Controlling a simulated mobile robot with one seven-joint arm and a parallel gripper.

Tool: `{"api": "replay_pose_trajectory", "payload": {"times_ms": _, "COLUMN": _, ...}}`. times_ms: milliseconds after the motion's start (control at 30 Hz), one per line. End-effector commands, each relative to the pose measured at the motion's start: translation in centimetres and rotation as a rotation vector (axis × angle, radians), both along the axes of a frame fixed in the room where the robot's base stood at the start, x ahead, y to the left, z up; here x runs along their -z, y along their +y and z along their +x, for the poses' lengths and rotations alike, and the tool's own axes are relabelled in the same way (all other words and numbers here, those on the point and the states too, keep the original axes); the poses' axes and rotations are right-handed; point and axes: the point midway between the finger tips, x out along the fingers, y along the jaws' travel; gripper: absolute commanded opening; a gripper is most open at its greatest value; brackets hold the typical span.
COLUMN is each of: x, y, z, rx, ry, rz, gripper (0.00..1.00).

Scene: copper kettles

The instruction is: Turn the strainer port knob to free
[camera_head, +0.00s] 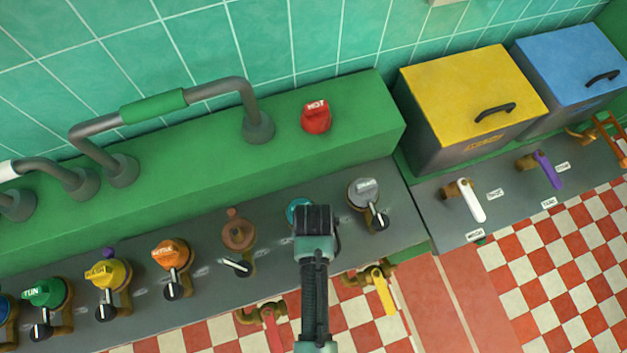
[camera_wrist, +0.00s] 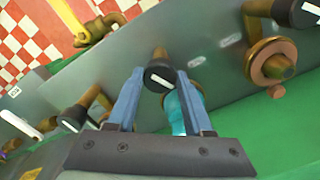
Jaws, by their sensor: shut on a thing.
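My gripper (camera_wrist: 160,82) has its two blue fingers on either side of a black knob (camera_wrist: 159,74) with a white pointer line, shut on it. The knob sits on a brass stem beside a teal cap (camera_wrist: 178,118), partly hidden by the fingers. In the head view my gripper (camera_head: 316,222) covers this knob, and only an edge of the teal cap (camera_head: 297,209) shows. I cannot read a label that says which knob is the strainer port.
Similar black knobs flank it, below a copper cap (camera_head: 238,231) on the left and a grey cap (camera_head: 364,192) on the right. A yellow lever (camera_head: 384,292) and a red lever (camera_head: 272,330) stick out at the front edge. A red HOT knob (camera_head: 316,117) stands behind.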

Motion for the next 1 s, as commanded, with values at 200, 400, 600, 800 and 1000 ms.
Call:
{"api": "replay_pose_trajectory", "payload": {"times_ms": 200, "x": -0.24, "y": -0.02, "z": 0.06, "rx": -0.174, "ry": 0.000, "rz": 0.000, "gripper": 0.00}}
{"api": "replay_pose_trajectory", "payload": {"times_ms": 400, "x": -0.18, "y": -0.02, "z": 0.09, "rx": -0.289, "ry": -0.002, "rz": 0.000, "gripper": 0.00}}
{"api": "replay_pose_trajectory", "payload": {"times_ms": 600, "x": -0.11, "y": -0.04, "z": 0.08, "rx": -0.357, "ry": -0.002, "rz": 0.000, "gripper": 0.00}}
{"api": "replay_pose_trajectory", "payload": {"times_ms": 800, "x": -0.08, "y": -0.04, "z": 0.10, "rx": -0.384, "ry": -0.002, "rz": 0.000, "gripper": 0.00}}
{"api": "replay_pose_trajectory", "payload": {"times_ms": 1000, "x": -0.06, "y": -0.02, "z": 0.12, "rx": -0.388, "ry": -0.003, "rz": -0.001, "gripper": 0.00}}
